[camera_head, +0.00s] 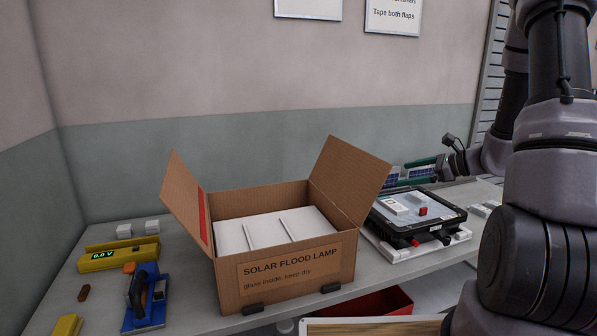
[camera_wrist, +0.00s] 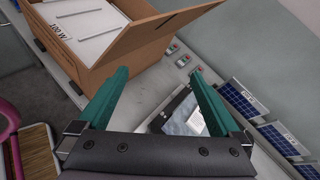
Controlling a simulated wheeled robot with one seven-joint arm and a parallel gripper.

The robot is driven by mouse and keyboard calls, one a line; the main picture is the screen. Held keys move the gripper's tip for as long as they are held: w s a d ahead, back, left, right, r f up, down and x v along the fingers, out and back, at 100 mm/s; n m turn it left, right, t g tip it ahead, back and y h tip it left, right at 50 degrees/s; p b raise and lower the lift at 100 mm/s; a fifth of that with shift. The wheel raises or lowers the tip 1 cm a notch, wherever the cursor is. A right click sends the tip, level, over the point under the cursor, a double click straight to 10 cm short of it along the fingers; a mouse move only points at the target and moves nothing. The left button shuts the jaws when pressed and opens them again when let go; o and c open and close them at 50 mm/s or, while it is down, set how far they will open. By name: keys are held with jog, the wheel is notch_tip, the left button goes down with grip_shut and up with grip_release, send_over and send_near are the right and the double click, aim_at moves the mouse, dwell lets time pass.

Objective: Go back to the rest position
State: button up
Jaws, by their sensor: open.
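My gripper (camera_head: 418,164) is at the right of the head view, above and behind the black housing tray. Its two green fingers are apart with nothing between them, as the wrist view (camera_wrist: 160,78) also shows. The cardboard box (camera_head: 288,282), labelled "SOLAR FLOOD LAMP", stands on the bench left of my gripper with its flaps up. White divided packing fills its top. The box is at the upper left of the wrist view (camera_wrist: 132,50). The black-framed housing (camera_head: 452,224) lies right of the box with small white and red parts on it; it is partly hidden in the wrist view (camera_wrist: 180,117).
Blue solar panels (camera_wrist: 278,138) stand along the right in the wrist view. Yellow meter (camera_head: 118,255) and a blue tool (camera_head: 143,300) lie left of the box. A red bin (camera_head: 385,301) is below the bench front. The box's raised right flap (camera_head: 350,178) is near my gripper.

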jog(key=s+a+r+n+g+h, duration=0.2)
jog(key=s+a+r+n+g, duration=0.3)
jog(key=s+a+r+n, duration=0.6)
jog(key=s+d+r+n+t+h, duration=0.1)
jog(key=s+r+n+t+h, duration=0.1)
jog(key=s+r, duration=0.3)
jog(key=s+d+r+n+t+h, duration=0.1)
jog(key=s+r+n+h, duration=0.3)
jog(key=s, duration=0.5)
jog(key=shift+d+r+n+t, duration=0.4)
jog(key=shift+d+r+n, duration=0.2)
jog(key=shift+d+r, duration=0.15)
